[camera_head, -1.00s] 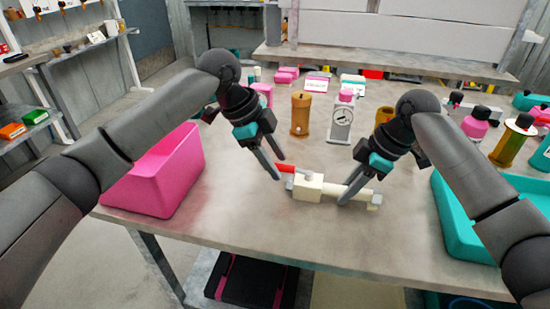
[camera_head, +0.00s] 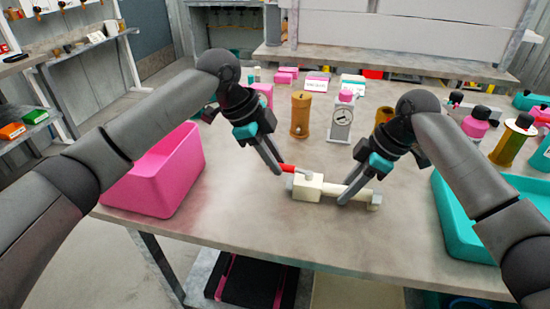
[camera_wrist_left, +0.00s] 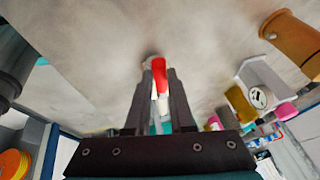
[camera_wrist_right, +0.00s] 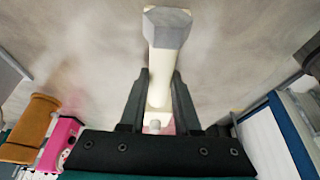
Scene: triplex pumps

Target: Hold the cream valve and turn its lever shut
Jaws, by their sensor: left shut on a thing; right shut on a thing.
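The cream valve (camera_head: 308,190) lies on the grey table, with a cream pipe section running to the right and a grey end piece. It also shows in the right wrist view (camera_wrist_right: 160,62). Its red lever (camera_head: 287,168) points left from a grey pivot on top of the body. My left gripper (camera_head: 279,172) is shut on the lever, and the red end shows between its fingers in the left wrist view (camera_wrist_left: 159,72). My right gripper (camera_head: 342,202) is shut on the valve's pipe section.
A pink bin (camera_head: 165,175) stands at the left and a teal tray (camera_head: 455,235) at the right. An orange-brown cylinder (camera_head: 300,115) and a grey gauge block (camera_head: 340,122) stand behind the valve. The table in front is clear.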

